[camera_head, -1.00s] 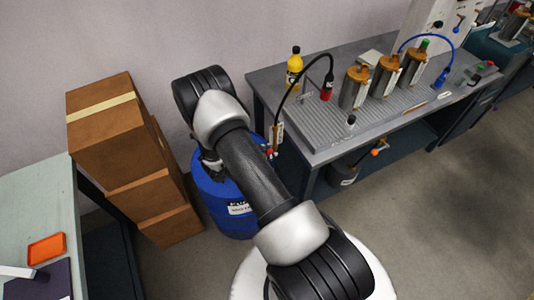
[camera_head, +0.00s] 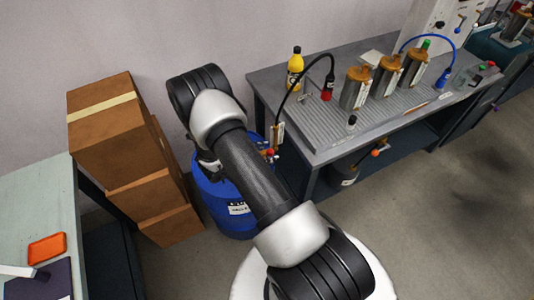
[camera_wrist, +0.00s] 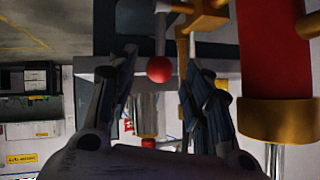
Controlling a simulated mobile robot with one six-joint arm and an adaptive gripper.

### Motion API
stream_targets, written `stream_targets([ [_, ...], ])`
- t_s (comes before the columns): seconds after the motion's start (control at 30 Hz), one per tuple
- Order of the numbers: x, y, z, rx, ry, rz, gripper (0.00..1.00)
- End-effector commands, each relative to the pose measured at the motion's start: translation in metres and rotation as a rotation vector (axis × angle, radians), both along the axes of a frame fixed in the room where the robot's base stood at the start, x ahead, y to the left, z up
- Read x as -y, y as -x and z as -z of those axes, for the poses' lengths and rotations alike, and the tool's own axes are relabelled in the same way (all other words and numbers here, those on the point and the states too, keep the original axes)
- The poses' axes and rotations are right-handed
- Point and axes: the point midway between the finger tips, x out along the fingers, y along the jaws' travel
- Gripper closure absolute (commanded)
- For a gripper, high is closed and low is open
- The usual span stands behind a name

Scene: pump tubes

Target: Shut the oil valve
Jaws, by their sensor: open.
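The oil valve shows in the wrist view as brass fittings (camera_wrist: 207,16) with a grey lever that ends in a red ball knob (camera_wrist: 159,69). The knob hangs between the two fingers of my gripper (camera_wrist: 157,54), which are open with a gap on either side of it. In the head view, the small red knob (camera_head: 271,152) shows near the top of the blue drum (camera_head: 238,213), just right of my arm. My arm covers part of the drum, and my gripper is mostly hidden there.
A thick red cylinder with a brass collar (camera_wrist: 278,119) stands close on the right in the wrist view. Stacked cardboard boxes (camera_head: 122,125) stand left of the drum. A grey workbench (camera_head: 325,152) with metal canisters and a yellow bottle (camera_head: 295,68) is to the right.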

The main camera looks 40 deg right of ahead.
Motion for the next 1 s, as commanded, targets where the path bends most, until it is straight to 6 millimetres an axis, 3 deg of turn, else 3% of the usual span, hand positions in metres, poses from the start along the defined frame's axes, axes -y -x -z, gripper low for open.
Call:
stream_targets([
  [0.3,-0.057,0.003,-0.038,0.002,0.000,-0.005,0.54],
  [0.5,-0.081,0.005,-0.054,0.002,0.000,-0.003,0.54],
  [0.9,-0.089,0.006,-0.059,0.000,-0.001,0.000,0.54],
  [1.0,-0.089,0.004,-0.060,0.004,-0.006,-0.005,0.60],
])
